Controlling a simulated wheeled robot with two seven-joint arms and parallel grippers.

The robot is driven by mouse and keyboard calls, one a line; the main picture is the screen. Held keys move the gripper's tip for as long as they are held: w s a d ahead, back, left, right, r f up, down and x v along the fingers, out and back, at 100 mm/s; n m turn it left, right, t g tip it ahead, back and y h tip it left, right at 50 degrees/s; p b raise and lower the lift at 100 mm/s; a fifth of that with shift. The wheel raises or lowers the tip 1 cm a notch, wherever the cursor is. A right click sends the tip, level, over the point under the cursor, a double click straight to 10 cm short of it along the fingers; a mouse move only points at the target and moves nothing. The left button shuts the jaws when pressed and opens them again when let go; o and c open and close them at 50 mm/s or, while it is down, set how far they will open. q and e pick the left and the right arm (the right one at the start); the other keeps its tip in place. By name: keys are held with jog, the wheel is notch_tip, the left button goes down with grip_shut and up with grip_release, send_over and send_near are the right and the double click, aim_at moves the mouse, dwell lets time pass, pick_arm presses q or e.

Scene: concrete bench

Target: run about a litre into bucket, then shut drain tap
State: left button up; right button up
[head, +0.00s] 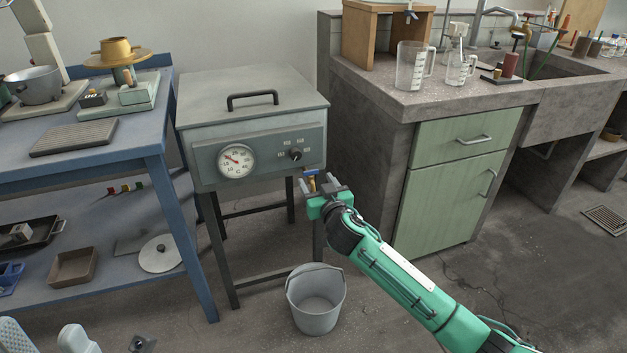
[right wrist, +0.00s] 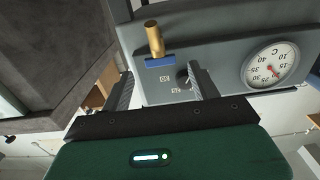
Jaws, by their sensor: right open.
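The drain tap, a brass spout (right wrist: 153,38) with a blue handle (right wrist: 160,62), comes out low on the right of the grey water bath (head: 250,110). In the head view the tap (head: 311,183) is partly hidden by my right gripper (head: 322,190). My right gripper is open at the tap; in the wrist view its fingers (right wrist: 160,82) are apart, with the handle just beyond the tips and nothing held. I cannot tell whether they touch it. The grey bucket (head: 316,302) stands upright on the floor below the tap. It looks empty, and no stream shows.
The bath has a dial thermometer (head: 236,161) and a knob (head: 295,155). A blue bench (head: 140,140) stands at the left. A concrete bench with a green cabinet (head: 455,180) stands close at the right, carrying a jug (head: 411,68). The floor around the bucket is clear.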

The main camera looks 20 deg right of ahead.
aim_at(311, 173)
jog(key=shift+w, duration=1.55)
jog(key=c, duration=1)
